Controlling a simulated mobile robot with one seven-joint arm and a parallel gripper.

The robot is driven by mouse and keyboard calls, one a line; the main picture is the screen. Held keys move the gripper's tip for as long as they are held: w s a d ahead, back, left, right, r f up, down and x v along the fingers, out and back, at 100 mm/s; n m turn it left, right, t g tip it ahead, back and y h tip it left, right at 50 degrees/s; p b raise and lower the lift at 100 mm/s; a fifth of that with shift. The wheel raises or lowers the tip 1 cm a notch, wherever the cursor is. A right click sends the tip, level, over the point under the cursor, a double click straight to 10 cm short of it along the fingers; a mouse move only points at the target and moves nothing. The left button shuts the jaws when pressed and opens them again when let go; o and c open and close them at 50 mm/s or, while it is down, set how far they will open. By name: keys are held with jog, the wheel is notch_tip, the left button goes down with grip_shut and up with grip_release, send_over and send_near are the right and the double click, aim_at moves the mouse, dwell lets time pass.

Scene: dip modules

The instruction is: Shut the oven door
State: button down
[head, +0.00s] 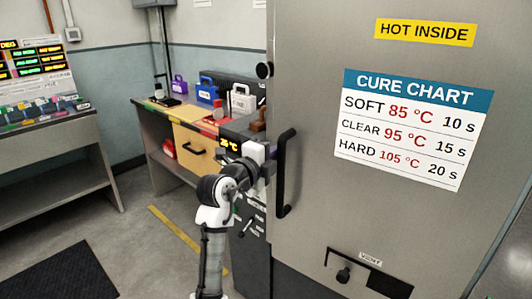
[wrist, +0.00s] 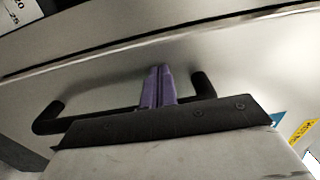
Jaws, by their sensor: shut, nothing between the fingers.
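The oven door (head: 330,230) is a large grey steel panel filling the right of the head view. Its black vertical handle (head: 283,172) is near its left edge. In the wrist view the handle (wrist: 48,118) crosses behind my gripper's dark body, with both ends showing. My gripper (wrist: 157,70) has its purple fingers together and empty, pointing at the steel surface between the handle's ends. I cannot tell whether the fingertips touch the steel. In the head view my arm reaches the handle from the left, and the fingers are not clearly visible. The door's gap is not clear.
A cure chart (head: 413,128) and a yellow HOT INSIDE sign (head: 424,33) are on the door. A workbench (head: 160,133) with blue (head: 207,92) and white cases stands behind my arm. Open floor lies at left, with a black mat (head: 62,274).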

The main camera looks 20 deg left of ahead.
jog(key=shift+w, duration=0.25)
